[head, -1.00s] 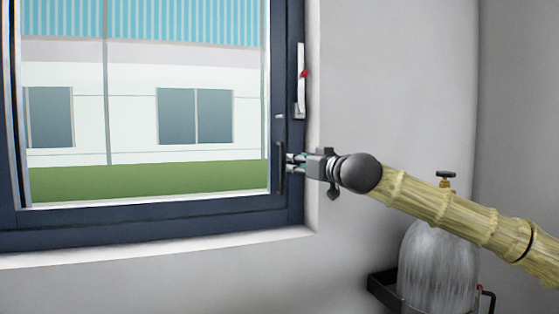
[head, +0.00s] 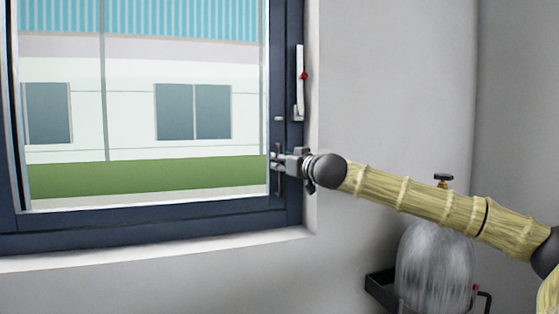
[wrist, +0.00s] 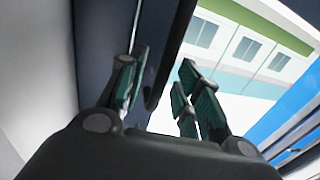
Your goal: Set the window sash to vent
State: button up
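The window sash (head: 150,215) is a dark navy frame around a large pane and looks closed in its outer frame. Its slim dark handle (head: 279,185) hangs downward on the right stile. My gripper (head: 275,162) is at the handle, its fingertips in front of the handle's middle. In the wrist view my gripper (wrist: 160,95) has its fingers spread apart, with the dark handle (wrist: 163,60) running between them. I see gaps beside the handle and no clear grip on it. Part of the handle is hidden behind my fingers.
A white lever with a red knob (head: 303,76) is mounted on the frame above the handle. A pale sill (head: 150,251) runs under the window. A grey cylinder (head: 435,265) with a brass valve stands in a dark holder at lower right. The wall between is bare.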

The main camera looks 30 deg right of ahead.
jog(key=shift+w, duration=0.6)
grip_shut()
jog(key=shift+a, duration=0.1)
